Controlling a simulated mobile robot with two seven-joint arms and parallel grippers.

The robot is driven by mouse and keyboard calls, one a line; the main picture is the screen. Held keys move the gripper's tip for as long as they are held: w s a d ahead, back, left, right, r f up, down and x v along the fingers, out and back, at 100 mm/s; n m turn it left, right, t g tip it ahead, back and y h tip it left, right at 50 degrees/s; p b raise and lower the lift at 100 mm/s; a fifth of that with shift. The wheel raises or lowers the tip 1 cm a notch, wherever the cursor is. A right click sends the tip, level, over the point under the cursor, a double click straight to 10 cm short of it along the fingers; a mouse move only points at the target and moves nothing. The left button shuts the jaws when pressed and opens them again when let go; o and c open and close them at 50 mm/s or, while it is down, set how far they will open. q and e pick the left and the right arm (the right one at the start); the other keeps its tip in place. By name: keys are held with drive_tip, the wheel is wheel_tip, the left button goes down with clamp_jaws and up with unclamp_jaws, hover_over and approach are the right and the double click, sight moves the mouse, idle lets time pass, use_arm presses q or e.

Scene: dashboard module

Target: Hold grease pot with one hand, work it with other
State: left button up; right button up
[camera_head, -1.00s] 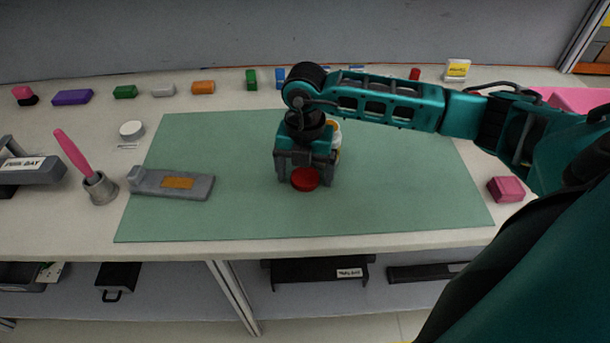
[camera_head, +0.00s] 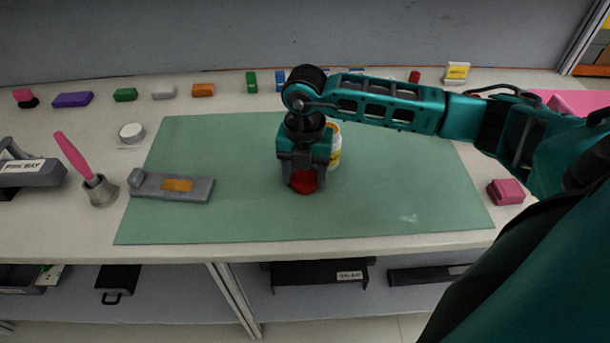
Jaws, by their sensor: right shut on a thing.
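My right gripper (camera_head: 303,180) reaches down over the green mat and is shut on a red round piece (camera_head: 304,182), which shows low between its fingers. A white and yellow pot (camera_head: 335,147) stands on the mat just behind and to the right of the gripper, partly hidden by it. It looks like the grease pot. I cannot tell whether the red piece touches it. My left gripper is not in view.
The green mat (camera_head: 400,215) is mostly clear. A grey holder (camera_head: 195,193) with an orange patch lies at its left. A pink-handled tool (camera_head: 72,155) stands in a metal cup (camera_head: 101,190). A white round lid-like piece (camera_head: 131,130) and several coloured blocks lie behind.

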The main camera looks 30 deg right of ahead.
sight(305, 179)
drive_tip(key=shift+r, duration=0.15)
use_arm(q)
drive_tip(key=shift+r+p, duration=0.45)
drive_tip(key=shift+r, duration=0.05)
use_arm(e)
wheel_tip(305, 179, up, 20)
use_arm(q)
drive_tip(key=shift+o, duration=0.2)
